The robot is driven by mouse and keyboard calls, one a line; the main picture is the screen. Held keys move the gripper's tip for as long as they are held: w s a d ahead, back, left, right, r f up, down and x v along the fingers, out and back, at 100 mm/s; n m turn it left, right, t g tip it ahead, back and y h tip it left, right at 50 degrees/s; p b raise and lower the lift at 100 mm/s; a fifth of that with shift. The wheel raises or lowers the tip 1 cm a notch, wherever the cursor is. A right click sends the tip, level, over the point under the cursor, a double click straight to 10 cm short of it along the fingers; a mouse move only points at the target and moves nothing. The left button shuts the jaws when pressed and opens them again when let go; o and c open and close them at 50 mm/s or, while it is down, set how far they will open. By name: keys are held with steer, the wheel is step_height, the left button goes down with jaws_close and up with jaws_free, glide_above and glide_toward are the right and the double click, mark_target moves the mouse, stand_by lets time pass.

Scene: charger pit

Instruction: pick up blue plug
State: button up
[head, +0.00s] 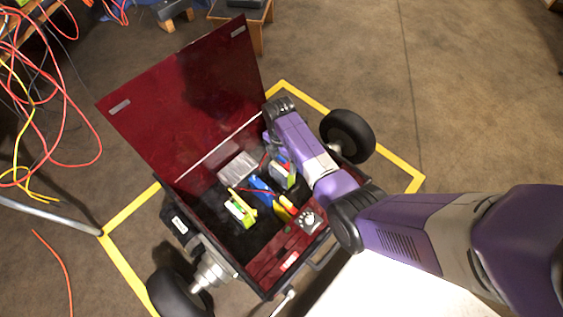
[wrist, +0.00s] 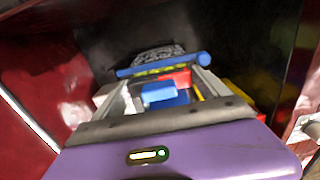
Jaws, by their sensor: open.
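A blue piece (head: 262,190), likely the blue plug, lies inside the dark red box (head: 180,95), with a thin red strand across it. My gripper (head: 282,172) is down in the box, just up and right of this piece. In the wrist view my gripper (wrist: 163,80) is open. A blue block (wrist: 160,95) shows between its fingers, with a red part behind it. A blue bar (wrist: 165,65) lies across near the fingertips. I cannot tell which of these blue parts is the plug, or whether the fingers touch them.
The box's lid stands open at the back left. A yellow-green item (head: 240,210), a silvery block (head: 238,167) and a dark red panel with a round dial (head: 307,218) are in the box. Black wheels (head: 348,136) flank it. Red cables (head: 75,130) hang at the left. The floor at right is clear.

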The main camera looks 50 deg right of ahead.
steer(key=shift+f, duration=0.2)
steer(key=c, duration=1)
step_height(320, 180, up, 20)
steer(key=p, duration=0.8)
steer(key=shift+p, duration=0.35)
steer(key=shift+f+b, duration=3.2)
steer(key=shift+f, duration=3.65)
steer(key=shift+a, duration=0.2)
